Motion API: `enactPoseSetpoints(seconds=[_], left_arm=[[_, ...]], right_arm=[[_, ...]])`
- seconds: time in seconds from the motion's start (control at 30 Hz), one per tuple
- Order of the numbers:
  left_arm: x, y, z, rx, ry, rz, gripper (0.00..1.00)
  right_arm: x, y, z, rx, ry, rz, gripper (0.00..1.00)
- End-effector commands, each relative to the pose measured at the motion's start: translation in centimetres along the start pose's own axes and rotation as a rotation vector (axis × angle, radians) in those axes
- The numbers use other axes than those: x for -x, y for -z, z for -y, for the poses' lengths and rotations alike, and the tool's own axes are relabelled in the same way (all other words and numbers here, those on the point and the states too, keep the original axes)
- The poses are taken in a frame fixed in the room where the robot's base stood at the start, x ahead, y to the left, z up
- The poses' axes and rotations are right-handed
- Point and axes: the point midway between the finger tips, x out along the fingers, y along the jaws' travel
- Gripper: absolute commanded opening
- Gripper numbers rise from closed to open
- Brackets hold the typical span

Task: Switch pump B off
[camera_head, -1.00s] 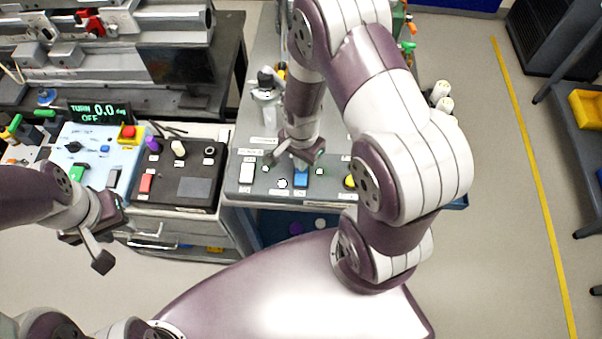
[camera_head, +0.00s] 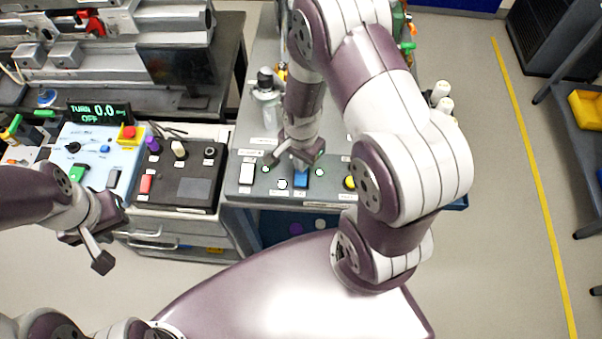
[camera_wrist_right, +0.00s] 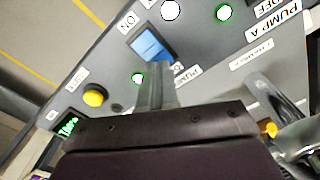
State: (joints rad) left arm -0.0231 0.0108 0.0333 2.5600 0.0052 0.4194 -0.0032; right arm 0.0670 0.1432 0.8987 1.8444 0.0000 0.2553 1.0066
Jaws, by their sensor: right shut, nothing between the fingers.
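The blue rocker switch (camera_head: 301,180) sits on the grey sloped panel. In the right wrist view the blue switch (camera_wrist_right: 153,45) has an "ON" label (camera_wrist_right: 127,21) at one end and a partly hidden "PU…" label (camera_wrist_right: 188,76) near the other. The fingers (camera_wrist_right: 156,82) hide part of the label. My left gripper (camera_head: 98,235) hangs at the left, away from the panel; its jaws are unclear.
A white rocker switch (camera_head: 246,173) is left of the blue one, and a "PUMP A" label (camera_wrist_right: 287,20) shows. A yellow button (camera_wrist_right: 95,95) lies beyond the lamp. A black control box (camera_head: 190,188) stands to the left. A metal fitting (camera_head: 266,95) stands behind the panel.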

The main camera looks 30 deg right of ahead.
Motion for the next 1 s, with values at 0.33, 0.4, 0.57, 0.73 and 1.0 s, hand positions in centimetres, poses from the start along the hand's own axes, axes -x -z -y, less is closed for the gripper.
enactPoseSetpoints(seconds=[0.33, 0.4, 0.57, 0.73, 1.0], left_arm=[[0.0, 0.0, 0.0, 0.0, 0.0, 0.0, 0.35], [0.0, 0.0, 0.0, 0.0, 0.0, 0.0, 0.35], [-0.04, 0.0, 0.0, 0.0, 0.0, 0.0, 0.35], [-0.21, -0.03, 0.0, 0.0, 0.0, 0.0, 0.35], [-0.51, -0.06, 0.0, 0.0, 0.0, 0.0, 0.35]], right_arm=[[0.0, 0.0, 0.0, 0.0, 0.0, 0.0, 0.0], [0.0, 0.0, 0.0, 0.0, 0.0, 0.0, 0.0], [-0.04, 0.0, 0.0, 0.0, 0.0, 0.0, 0.0], [-0.28, 0.0, 0.0, 0.0, 0.0, 0.0, 0.0], [-0.7, 0.0, 0.0, 0.0, 0.0, 0.0, 0.0]])
